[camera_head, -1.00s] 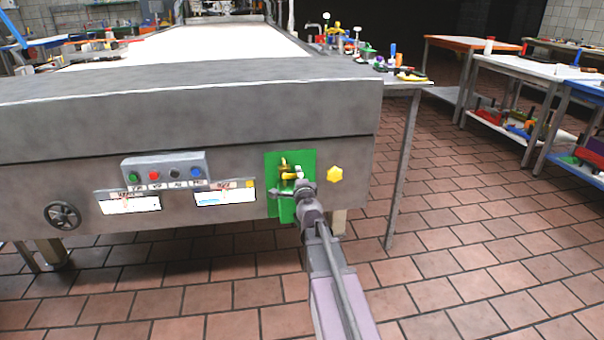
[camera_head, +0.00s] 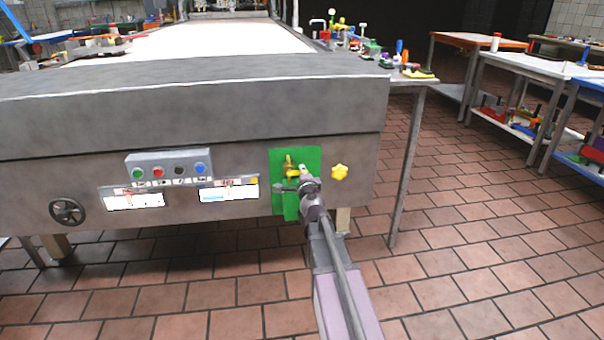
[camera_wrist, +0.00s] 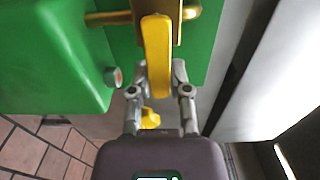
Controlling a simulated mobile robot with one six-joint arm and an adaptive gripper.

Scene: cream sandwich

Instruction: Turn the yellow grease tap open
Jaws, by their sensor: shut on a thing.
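The yellow grease tap (camera_head: 291,173) is on a green panel (camera_head: 311,160) at the front right of the steel machine. In the wrist view its yellow lever (camera_wrist: 156,50) stands lengthwise in the picture, below a brass pipe (camera_wrist: 110,18). My gripper (camera_wrist: 159,80) has one finger on each side of the lever's lower end and is shut on it. In the head view my gripper (camera_head: 304,180) is in front of the panel and hides part of the tap.
A yellow star knob (camera_head: 340,172) is right of the panel. A button box (camera_head: 168,164) and a handwheel (camera_head: 67,211) are farther left. Tiled floor (camera_head: 450,270) is clear at right.

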